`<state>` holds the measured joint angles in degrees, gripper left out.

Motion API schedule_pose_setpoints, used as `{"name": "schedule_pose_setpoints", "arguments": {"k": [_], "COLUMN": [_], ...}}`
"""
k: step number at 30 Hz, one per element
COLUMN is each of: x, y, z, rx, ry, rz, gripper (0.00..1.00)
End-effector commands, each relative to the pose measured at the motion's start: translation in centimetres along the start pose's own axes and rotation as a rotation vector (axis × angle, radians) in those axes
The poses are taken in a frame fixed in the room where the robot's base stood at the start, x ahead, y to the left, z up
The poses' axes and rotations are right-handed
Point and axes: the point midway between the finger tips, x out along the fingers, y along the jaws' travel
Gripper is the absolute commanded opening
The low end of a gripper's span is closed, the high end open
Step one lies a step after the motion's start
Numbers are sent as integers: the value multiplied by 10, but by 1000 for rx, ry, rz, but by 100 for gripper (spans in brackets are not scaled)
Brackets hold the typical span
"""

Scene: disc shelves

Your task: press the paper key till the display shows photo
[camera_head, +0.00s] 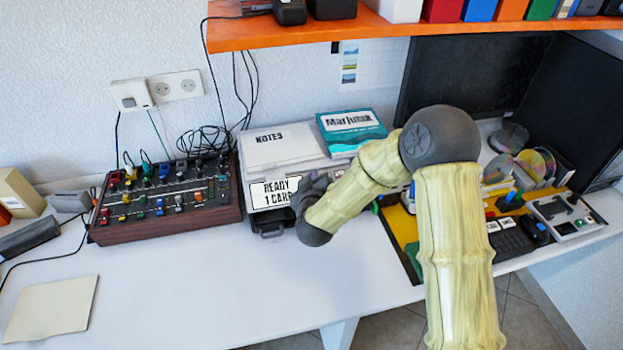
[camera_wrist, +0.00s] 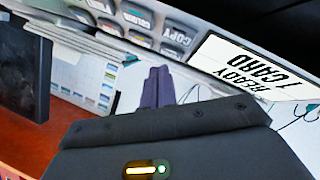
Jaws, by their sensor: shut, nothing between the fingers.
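The printer (camera_head: 322,160) stands on the white desk, partly behind my arm. Its display (camera_head: 270,192) reads "READY 1 CARD"; the same display (camera_wrist: 250,65) shows upside down in the wrist view. A row of grey keys runs beside it in the wrist view: the copy key (camera_wrist: 180,36), the colour key (camera_wrist: 138,17) and others with small or cut-off labels. I cannot make out which one is the paper key. My gripper (camera_wrist: 158,76) is shut and empty, its dark fingers near the key row. Contact cannot be told. In the head view its fingertips are not clear.
A mixer with coloured knobs (camera_head: 165,200) stands left of the printer. An orange shelf (camera_head: 290,32) hangs above. A notes pad (camera_head: 280,146) and a teal book (camera_head: 350,128) lie on the printer. Discs and a keypad are at right.

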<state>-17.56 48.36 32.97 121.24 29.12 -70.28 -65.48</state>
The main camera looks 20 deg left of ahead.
Motion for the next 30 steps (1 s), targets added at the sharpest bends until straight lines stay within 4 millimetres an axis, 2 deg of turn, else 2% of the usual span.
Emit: {"name": "schedule_pose_setpoints", "arguments": {"k": [30], "x": [6], "y": [-5], "z": [4], "rx": [0], "ry": [0], "rz": [0], "gripper": [0]}}
